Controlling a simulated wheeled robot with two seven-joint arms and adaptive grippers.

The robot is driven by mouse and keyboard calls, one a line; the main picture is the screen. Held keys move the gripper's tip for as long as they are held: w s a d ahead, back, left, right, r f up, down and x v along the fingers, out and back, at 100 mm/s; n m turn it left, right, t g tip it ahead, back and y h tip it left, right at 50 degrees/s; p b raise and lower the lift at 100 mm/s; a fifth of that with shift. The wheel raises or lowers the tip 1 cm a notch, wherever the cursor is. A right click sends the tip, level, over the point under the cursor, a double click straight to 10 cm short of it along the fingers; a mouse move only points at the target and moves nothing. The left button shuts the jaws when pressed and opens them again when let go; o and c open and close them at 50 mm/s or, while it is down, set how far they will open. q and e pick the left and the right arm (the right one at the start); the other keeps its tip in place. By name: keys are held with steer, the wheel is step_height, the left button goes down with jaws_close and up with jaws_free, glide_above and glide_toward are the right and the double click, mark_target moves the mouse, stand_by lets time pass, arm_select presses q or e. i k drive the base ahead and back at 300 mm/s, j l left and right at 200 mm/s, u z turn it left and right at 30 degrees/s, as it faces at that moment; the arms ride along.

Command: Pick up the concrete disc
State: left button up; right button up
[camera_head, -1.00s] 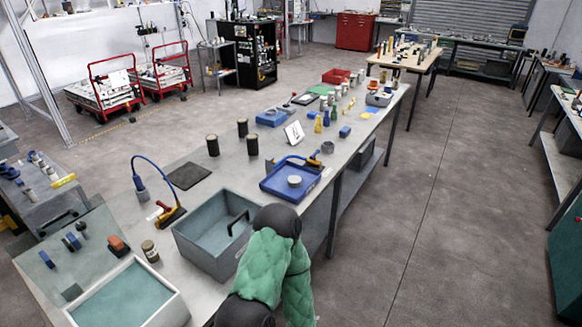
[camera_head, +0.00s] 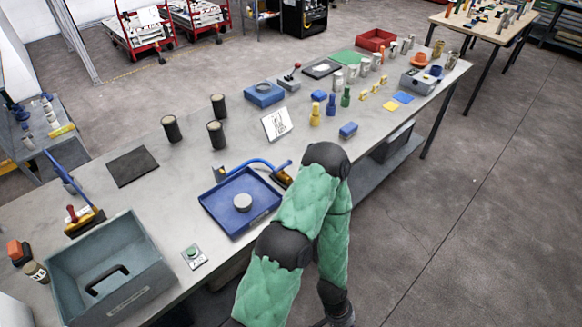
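The concrete disc, a small pale grey round block (camera_head: 242,202), lies in a shallow blue tray (camera_head: 222,223) near the front edge of the long grey table. One of my arms, with green padded links, reaches up from the bottom of the view and bends down again to the right of the tray. Its dark lower end is at the bottom edge, off the table's front side, and no fingers show there. Neither gripper can be seen. Nothing touches the disc except the tray.
A blue curved tool (camera_head: 253,163) lies at the tray's back edge. A grey bin with a black handle (camera_head: 150,262) and a green button box (camera_head: 193,254) stand left of the tray. Bare tabletop lies left of the tray.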

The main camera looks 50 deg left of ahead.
mark_target(242, 202)
steer(key=i+u, duration=0.15)
steer(key=i, duration=0.35)
steer(key=i+l+u, duration=0.1)
steer(key=i, duration=0.45)
steer(key=i+l+u, duration=0.15)
steer(key=i, duration=0.35)
steer(key=l+u, duration=0.15)
steer(key=u, duration=2)
